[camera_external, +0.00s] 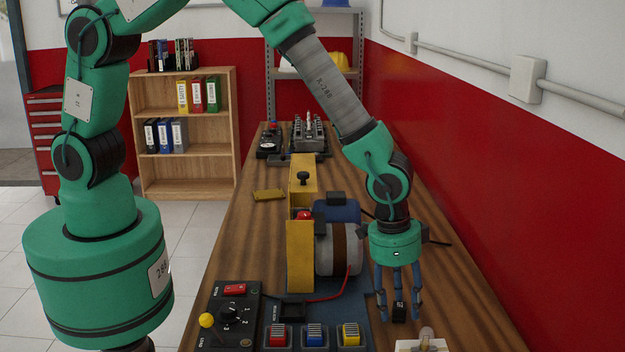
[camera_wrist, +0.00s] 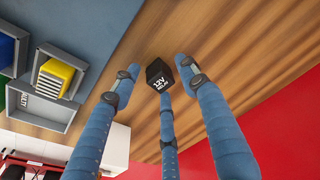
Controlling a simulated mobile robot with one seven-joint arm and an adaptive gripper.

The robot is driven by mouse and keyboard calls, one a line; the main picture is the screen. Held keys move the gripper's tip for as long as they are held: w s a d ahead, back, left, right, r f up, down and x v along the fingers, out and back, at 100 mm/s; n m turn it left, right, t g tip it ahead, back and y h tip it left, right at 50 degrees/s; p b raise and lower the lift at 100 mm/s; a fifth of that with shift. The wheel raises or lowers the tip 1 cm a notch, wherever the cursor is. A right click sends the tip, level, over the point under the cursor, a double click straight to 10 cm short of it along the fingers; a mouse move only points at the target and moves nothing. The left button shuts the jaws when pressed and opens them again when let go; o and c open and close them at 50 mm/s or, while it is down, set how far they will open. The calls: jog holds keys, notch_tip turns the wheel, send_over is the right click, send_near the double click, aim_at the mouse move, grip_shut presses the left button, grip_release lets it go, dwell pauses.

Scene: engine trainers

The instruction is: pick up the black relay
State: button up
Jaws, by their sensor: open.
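The black relay (camera_wrist: 159,74) is a small dark cube with white "12V RELAY" lettering. In the wrist view it sits on the wooden table between the tips of my gripper (camera_wrist: 156,84). My gripper has three blue fingers, spread apart around the relay, and I see no finger closed on it. In the external view the relay (camera_external: 399,312) is on the table at the lower right, just below and between the fingertips of my gripper (camera_external: 399,308). Whether any fingertip touches it I cannot tell.
The blue engine trainer board (camera_external: 372,325) lies just left of the relay, with a motor (camera_external: 338,250) and a yellow frame (camera_external: 300,255) on it. A white block (camera_external: 408,345) with a switch stands in front. The red wall (camera_external: 480,180) is on the right.

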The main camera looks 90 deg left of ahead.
aim_at(399, 304)
jog(key=c, duration=1)
jog(key=shift+o, duration=0.2)
notch_tip(399, 304, up, 10)
jog(key=p, duration=0.1)
dwell(0.4)
